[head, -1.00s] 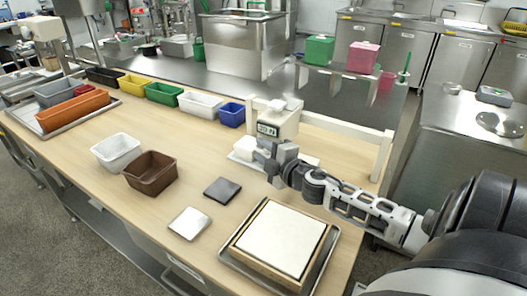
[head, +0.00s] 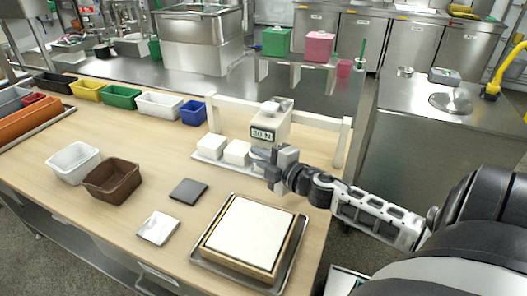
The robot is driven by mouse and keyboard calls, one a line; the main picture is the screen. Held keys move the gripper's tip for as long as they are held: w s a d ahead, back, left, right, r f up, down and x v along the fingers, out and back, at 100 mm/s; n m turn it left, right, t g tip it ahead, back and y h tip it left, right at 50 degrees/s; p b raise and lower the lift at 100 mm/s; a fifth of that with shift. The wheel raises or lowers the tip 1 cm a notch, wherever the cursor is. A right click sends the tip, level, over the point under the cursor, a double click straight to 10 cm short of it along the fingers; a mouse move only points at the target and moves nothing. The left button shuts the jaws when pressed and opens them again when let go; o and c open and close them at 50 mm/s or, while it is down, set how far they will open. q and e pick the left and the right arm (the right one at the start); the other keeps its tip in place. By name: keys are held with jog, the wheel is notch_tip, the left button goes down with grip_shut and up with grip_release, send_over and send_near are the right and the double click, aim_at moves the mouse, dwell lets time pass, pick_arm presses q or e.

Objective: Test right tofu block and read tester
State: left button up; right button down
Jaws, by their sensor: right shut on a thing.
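White tofu blocks stand in a row on a pale tray (head: 203,158) on the wooden table. The left block (head: 210,146) and the middle block (head: 237,153) show clearly; the right block is mostly hidden behind the tester and my gripper. The tester (head: 271,118), a beige box with a dark-framed display (head: 263,134), stands upright over the right end of the tray. Its display appears to read 30 N. My right gripper (head: 276,168) is shut on the tester's lower part; its fingertips are partly hidden. My left gripper is out of view.
A white rack frame (head: 320,121) stands behind the tray. In front are a framed white board (head: 250,232), a dark pad (head: 188,191) and a metallic plate (head: 158,228). White (head: 75,163) and brown (head: 112,178) bins stand at left, coloured bins along the back.

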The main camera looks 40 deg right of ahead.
jog(key=shift+a+f, duration=0.2)
jog(key=shift+f, duration=0.05)
jog(key=c, duration=1.7)
grip_release()
jog(key=shift+c, duration=0.2)
jog(key=shift+o, duration=1.2)
jog(key=shift+d, duration=0.1)
jog(key=shift+r, duration=0.1)
jog(key=s+d+r+b, duration=0.1)
jog(key=s, duration=1.4)
jog(key=shift+s+r, duration=0.25)
jog(key=shift+s, duration=0.15)
